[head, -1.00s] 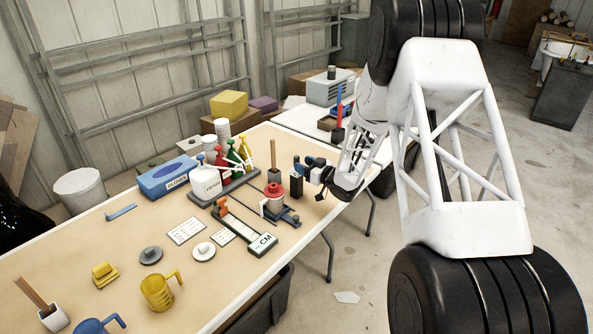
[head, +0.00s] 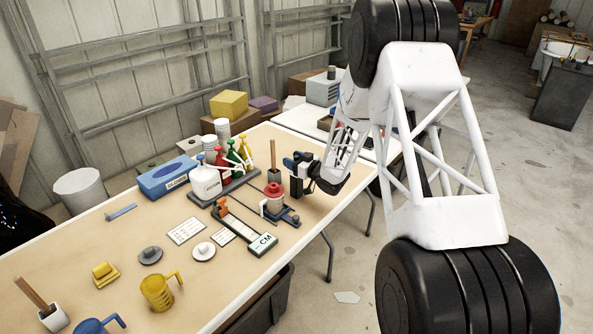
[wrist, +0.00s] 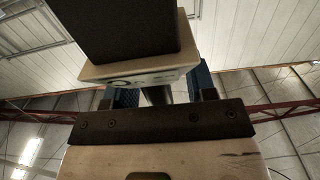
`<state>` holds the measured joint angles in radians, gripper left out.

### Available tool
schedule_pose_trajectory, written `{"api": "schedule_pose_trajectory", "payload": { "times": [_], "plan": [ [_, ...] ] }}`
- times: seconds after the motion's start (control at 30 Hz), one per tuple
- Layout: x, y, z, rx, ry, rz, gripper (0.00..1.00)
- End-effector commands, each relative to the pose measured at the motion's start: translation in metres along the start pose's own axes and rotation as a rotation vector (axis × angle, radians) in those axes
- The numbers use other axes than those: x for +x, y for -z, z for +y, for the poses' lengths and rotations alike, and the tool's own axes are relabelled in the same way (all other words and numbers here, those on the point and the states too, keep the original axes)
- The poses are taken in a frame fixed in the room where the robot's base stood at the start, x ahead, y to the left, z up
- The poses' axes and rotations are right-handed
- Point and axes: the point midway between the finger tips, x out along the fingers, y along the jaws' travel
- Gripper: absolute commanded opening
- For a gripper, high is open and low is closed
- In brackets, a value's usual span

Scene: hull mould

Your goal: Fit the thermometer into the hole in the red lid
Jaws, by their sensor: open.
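The red lid (head: 273,188) sits on a small pot on a dark blue stand, right of centre on the table. My gripper (head: 292,162) is just behind and right of it, low over the table, with blue fingers close to a dark upright block (head: 296,187). In the wrist view my gripper (wrist: 160,92) is open, its blue fingers apart on either side of a dark grey rounded piece (wrist: 157,96). I cannot tell whether this piece is the thermometer. I cannot make out the thermometer for sure, nor the hole in the lid.
A brown stick (head: 273,155) stands in a dark holder beside the pot. A yellow mug (head: 157,292) stands in front. The table's right edge is close to my gripper.

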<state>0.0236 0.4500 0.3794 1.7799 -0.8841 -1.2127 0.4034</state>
Motion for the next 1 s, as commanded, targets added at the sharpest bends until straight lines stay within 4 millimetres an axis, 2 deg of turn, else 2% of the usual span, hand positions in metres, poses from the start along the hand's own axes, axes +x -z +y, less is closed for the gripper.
{"api": "schedule_pose_trajectory", "payload": {
  "times": [0.6,0.93,1.0],
  "plan": [
    [0.0031,0.0001,0.0003,0.0,-0.001,0.001,0.51],
    [0.003,0.0001,0.0003,0.0,-0.001,0.001,0.01],
    [0.003,0.0002,0.0003,0.0,-0.001,0.001,0.0]
  ]
}}
